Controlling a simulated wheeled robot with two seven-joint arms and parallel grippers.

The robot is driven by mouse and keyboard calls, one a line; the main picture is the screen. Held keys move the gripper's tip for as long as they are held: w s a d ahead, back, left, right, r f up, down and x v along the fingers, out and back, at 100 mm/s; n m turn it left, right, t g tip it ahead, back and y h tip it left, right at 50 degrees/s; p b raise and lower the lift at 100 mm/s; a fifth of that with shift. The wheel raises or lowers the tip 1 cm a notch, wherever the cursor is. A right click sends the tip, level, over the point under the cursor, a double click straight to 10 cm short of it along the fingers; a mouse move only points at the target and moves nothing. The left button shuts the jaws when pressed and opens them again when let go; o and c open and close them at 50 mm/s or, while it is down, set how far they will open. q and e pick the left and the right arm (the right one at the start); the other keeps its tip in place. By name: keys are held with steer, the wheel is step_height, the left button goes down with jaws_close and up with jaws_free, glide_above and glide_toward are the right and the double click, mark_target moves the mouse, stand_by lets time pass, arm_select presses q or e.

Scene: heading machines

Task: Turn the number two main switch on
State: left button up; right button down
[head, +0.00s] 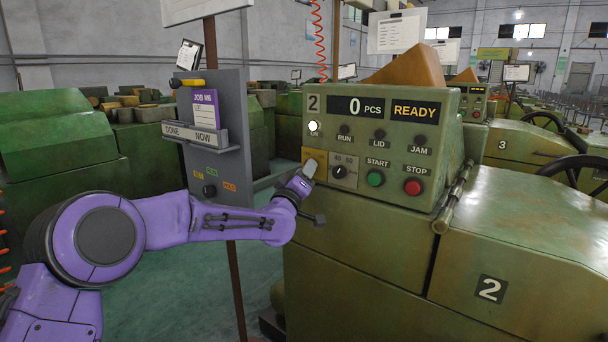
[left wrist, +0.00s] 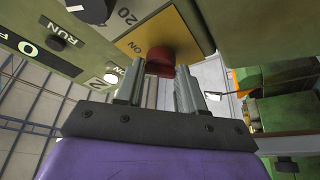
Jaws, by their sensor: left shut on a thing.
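The main switch of machine 2 is a red knob (left wrist: 160,58) on a yellow plate (head: 317,156) low on the left of the green control panel (head: 370,110). My left gripper (head: 306,171) reaches the plate from the lower left and hides the knob in the head view. In the left wrist view, its two grey fingers (left wrist: 160,72) stand on either side of the knob, shut on it. The word ON shows on the plate beside the knob. The ON lamp (head: 313,126) is lit white, and the display (head: 385,108) reads 0 PCS and READY. My right gripper is not in view.
A grey job board (head: 213,135) on a post stands left of the panel. Machine 3 (head: 515,140) is behind.

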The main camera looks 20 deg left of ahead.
arm_select(q)
steer(key=shift+f, duration=0.1)
steer(key=o, duration=1)
steer(key=shift+o, duration=0.2)
steer(key=b+v, duration=0.2)
steer(key=v, duration=0.8)
steer(key=shift+s, duration=0.25)
